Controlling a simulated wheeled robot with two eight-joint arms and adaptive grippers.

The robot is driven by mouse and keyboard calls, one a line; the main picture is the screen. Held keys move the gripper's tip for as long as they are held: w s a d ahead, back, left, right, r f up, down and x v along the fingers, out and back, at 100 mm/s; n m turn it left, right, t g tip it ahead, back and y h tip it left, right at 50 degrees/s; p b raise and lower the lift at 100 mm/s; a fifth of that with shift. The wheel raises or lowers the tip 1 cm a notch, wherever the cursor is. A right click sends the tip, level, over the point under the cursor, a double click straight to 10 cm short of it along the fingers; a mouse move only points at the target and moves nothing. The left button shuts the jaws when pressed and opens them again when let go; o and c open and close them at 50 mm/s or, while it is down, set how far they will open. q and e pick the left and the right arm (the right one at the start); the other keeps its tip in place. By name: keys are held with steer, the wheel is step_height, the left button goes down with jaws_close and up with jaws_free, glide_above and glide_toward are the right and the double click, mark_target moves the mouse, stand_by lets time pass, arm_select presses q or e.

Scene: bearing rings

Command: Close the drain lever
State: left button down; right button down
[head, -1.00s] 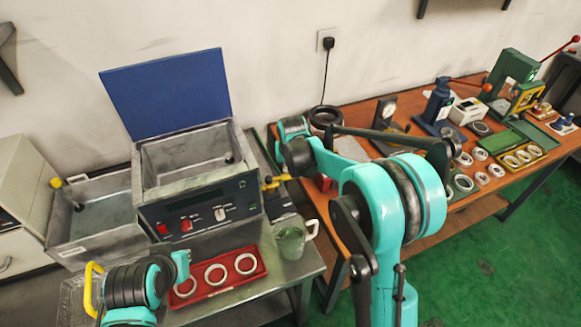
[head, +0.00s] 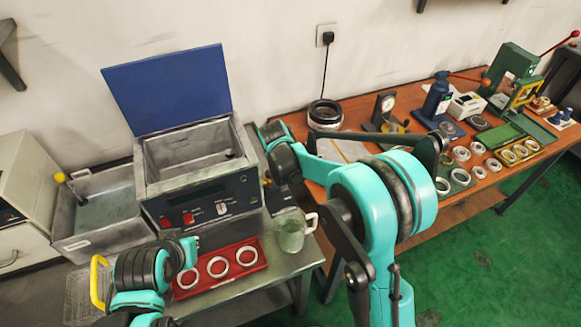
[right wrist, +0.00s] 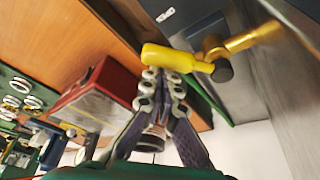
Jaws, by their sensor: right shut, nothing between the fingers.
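The drain lever shows in the right wrist view as a yellow handle (right wrist: 178,58) on a brass valve with a dark end cap, beside the machine's grey wall. My right gripper (right wrist: 162,76) is shut and empty, its fingertips at the underside of the handle's free end in that view. I cannot tell whether they touch it. In the head view the lever is mostly hidden behind my right wrist, beside the ultrasonic-type washer (head: 205,205) with its blue lid up. My left arm reaches in at lower left; its fingers do not show.
A red tray (head: 250,262) with rings and a glass jug (head: 291,232) stand on the metal bench in front of the washer. A wooden table (head: 350,150) with rings, a gauge and presses stands to the right. A sink (head: 105,200) is at left.

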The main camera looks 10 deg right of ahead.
steer(key=shift+s+a, duration=0.4)
steer(key=shift+s, duration=0.35)
steer(key=shift+s+a+p, duration=0.3)
steer(key=shift+s+a, duration=0.15)
steer(key=shift+s, duration=0.05)
step_height(320, 180, up, 10)
steer(key=p, duration=0.4)
steer(key=shift+d, duration=0.15)
stand_by(0.5)
